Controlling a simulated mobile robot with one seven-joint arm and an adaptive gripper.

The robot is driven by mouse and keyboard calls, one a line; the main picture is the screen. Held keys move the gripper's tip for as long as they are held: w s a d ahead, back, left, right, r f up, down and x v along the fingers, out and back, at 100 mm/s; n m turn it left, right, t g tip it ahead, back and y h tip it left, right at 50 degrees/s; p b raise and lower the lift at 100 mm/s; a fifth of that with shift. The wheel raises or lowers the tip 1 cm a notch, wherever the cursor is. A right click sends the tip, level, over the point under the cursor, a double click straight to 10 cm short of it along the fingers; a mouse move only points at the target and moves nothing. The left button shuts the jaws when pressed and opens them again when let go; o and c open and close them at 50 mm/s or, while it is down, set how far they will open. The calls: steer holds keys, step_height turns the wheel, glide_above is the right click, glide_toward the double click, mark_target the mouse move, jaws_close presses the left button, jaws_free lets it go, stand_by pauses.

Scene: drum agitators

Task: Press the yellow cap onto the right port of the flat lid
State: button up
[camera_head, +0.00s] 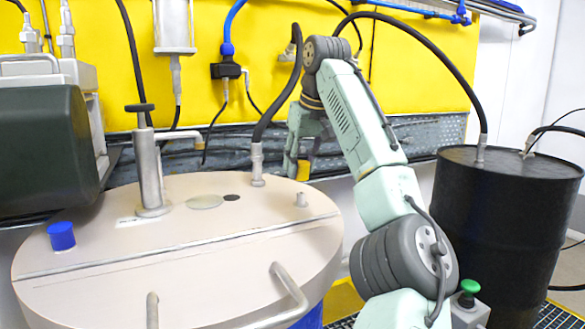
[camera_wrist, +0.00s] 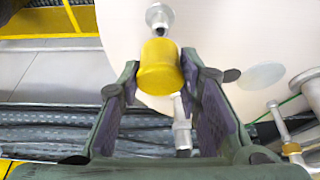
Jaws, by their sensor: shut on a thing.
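The yellow cap (camera_wrist: 160,68) is between the fingers of my gripper (camera_wrist: 160,75), which is shut on it. In the head view the cap (camera_head: 303,171) shows as a small yellow patch at the tip of my gripper (camera_head: 299,160), above the back right edge of the flat lid (camera_head: 220,270). The right port (camera_head: 300,199) is a short metal stub, below and apart from the cap in that view. In the wrist view the port (camera_wrist: 159,15) shows just beyond the cap, bare on top. The cap's underside is hidden.
A blue cap (camera_head: 62,236) sits at the lid's left. A hose fitting (camera_head: 257,165) rises near the gripper, and a metal column (camera_head: 150,165) stands farther left. A bent handle (camera_head: 285,295) is at the front. A black drum (camera_head: 505,220) stands right.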

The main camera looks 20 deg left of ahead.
mark_target(301, 193)
steer(key=shift+f+b, duration=0.7)
steer(key=shift+f, duration=0.3)
steer(key=shift+f, duration=0.1)
steer(key=shift+f, duration=0.3)
steer(key=shift+f, duration=0.15)
steer(key=shift+f+b, duration=0.7)
steer(key=shift+f, duration=0.4)
steer(key=shift+f+b, duration=0.35)
steer(key=shift+f, duration=0.2)
stand_by(0.4)
steer(key=shift+f, duration=0.2)
steer(key=shift+c, duration=1.1)
steer(key=o, duration=1.1)
steer(key=shift+r, duration=0.1)
